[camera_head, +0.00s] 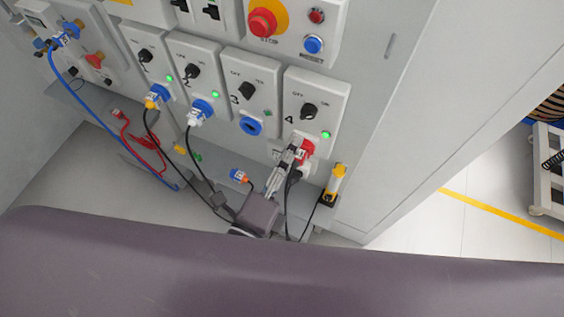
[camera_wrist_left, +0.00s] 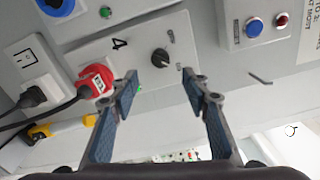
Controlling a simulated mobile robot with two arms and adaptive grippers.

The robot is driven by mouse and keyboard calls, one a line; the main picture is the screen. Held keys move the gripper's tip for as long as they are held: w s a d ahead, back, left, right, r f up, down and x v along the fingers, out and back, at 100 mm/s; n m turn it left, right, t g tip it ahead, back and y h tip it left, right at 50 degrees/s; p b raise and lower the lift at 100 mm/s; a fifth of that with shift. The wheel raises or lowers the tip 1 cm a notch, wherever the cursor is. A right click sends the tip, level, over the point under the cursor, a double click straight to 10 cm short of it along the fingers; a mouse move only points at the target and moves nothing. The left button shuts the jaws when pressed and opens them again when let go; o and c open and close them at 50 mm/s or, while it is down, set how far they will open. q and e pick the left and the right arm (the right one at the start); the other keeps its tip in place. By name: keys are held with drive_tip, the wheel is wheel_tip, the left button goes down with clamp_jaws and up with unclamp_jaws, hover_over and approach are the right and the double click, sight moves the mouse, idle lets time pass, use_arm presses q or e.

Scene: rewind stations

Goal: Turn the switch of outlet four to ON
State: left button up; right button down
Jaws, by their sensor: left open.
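The outlet four panel (camera_head: 330,92) is a white box marked 4, at the right end of the outlet row. Its black rotary switch (camera_head: 309,111) sits above a green lamp (camera_head: 326,134) that looks lit. A red plug (camera_head: 306,149) sits in the outlet below. My left gripper (camera_head: 294,150) is in front of the lower part of this panel, by the red plug. In the left wrist view the open, empty fingers (camera_wrist_left: 159,75) point at the panel, with the switch (camera_wrist_left: 159,58) between and just beyond the tips. The switch's exact setting is hard to read. My right gripper is out of view.
Outlet three (camera_head: 249,90), with an empty blue socket, is on the left. Outlets one and two hold plugs with hanging cables. A red stop button (camera_head: 262,22) and a blue button (camera_head: 313,45) are above. A yellow-handled item (camera_head: 336,180) stands at the lower right.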

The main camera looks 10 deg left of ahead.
use_arm(q)
drive_tip(key=v, duration=0.3)
drive_tip(key=shift+s, duration=0.1)
idle(0.5)
drive_tip(key=s+a+f+n+g+y+b, duration=0.1)
drive_tip(key=a+f+n+g+y+b, duration=0.2)
drive_tip(key=f, duration=1.2)
drive_tip(key=s+a+f+n+g, duration=0.25)
drive_tip(key=a+f, duration=0.25)
drive_tip(key=f, duration=0.9)
drive_tip(key=s+a+f+n+g+y+b, duration=0.1)
drive_tip(key=a+f+n+g+y+b, duration=0.2)
drive_tip(key=f, duration=1.2)
drive_tip(key=s+a+f+n+g+b, duration=0.1)
drive_tip(key=s+a+f+n+g, duration=0.3)
drive_tip(key=s+f, duration=0.7)
drive_tip(key=s+a+f+n+g+b, duration=0.1)
drive_tip(key=s+a+f+n+g, duration=0.2)
drive_tip(key=s+f+n, duration=0.6)
wheel_tip(320, 180, down, 3)
drive_tip(key=s+a, duration=0.2)
drive_tip(key=shift+s+g+b, duration=0.3)
drive_tip(key=shift+g+b, duration=0.05)
